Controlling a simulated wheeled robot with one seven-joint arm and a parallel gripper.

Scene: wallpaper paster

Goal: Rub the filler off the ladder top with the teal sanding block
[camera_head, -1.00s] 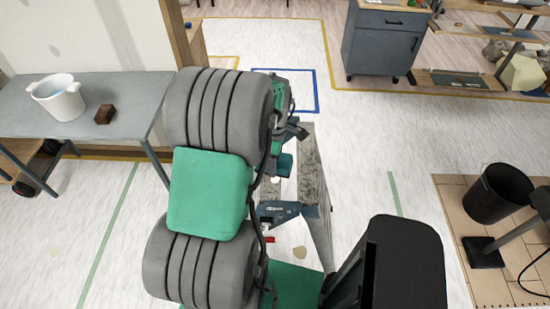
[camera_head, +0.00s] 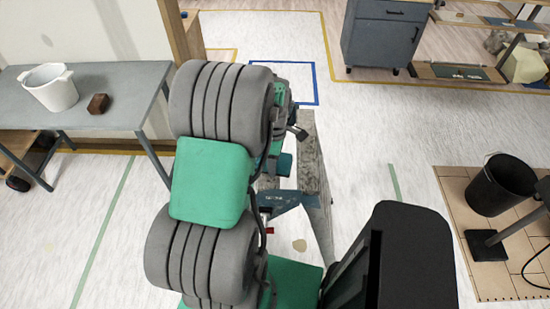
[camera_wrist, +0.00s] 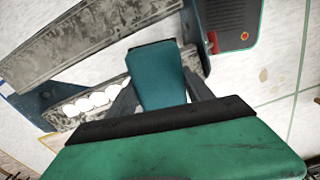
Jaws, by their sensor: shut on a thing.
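My gripper (camera_wrist: 160,92) is shut on the teal sanding block (camera_wrist: 157,76), which sits between its two dark fingers in the wrist view. The block also shows as a small teal patch in the head view (camera_head: 285,164), by the ladder. The ladder top (camera_wrist: 56,122) is a worn grey, speckled strip with a row of white filler lumps (camera_wrist: 92,102) along it. The block appears just right of the lumps; I cannot tell whether it touches the strip. My arm hides much of the ladder (camera_head: 311,160) in the head view.
A grey table (camera_head: 110,90) at left holds a white bucket (camera_head: 50,90) and a brown block (camera_head: 98,104). A grey cabinet (camera_head: 382,42) stands behind. A black bin (camera_head: 500,185) is at right. The pale floor between ladder and bin is clear.

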